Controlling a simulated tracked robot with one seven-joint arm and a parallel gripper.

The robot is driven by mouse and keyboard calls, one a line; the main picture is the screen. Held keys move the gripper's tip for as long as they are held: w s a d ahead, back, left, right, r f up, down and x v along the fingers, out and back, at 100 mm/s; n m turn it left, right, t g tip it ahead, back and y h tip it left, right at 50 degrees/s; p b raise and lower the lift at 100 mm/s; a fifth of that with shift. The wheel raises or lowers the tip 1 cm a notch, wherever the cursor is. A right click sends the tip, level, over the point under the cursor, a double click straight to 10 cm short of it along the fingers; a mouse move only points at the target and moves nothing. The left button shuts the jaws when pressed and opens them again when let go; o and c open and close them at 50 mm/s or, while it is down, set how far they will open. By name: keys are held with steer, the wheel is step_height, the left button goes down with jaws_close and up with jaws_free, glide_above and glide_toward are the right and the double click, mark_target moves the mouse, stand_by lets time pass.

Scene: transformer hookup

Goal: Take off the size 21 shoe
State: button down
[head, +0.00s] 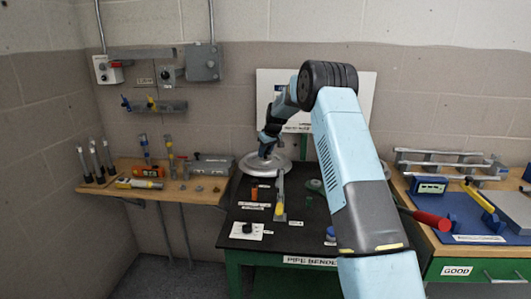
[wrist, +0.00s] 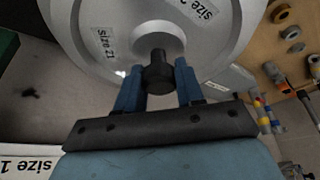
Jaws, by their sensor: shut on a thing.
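The size 21 shoe (wrist: 85,35) is a round silver disc with a "size 21" label, filling the top of the wrist view. It also shows in the head view (head: 268,168), near the back left of the black table. My gripper (wrist: 158,82) has its two blue fingers on either side of the black knob (wrist: 158,70) at the disc's centre, shut on it. In the head view my gripper (head: 265,149) is over the disc, partly hidden by my wrist. I cannot tell whether the disc sits on something or is held clear.
The black table (head: 290,236) carries a yellow-handled tool (head: 280,205), an orange cylinder (head: 254,194) and a black knob on a white plate (head: 247,229). A wooden shelf (head: 205,190) with tools is at left. A bench with a blue mat (head: 462,215) is at right.

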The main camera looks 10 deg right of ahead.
steer(key=shift+r, duration=1.75)
stand_by(0.7)
steer(key=shift+r, duration=2.5)
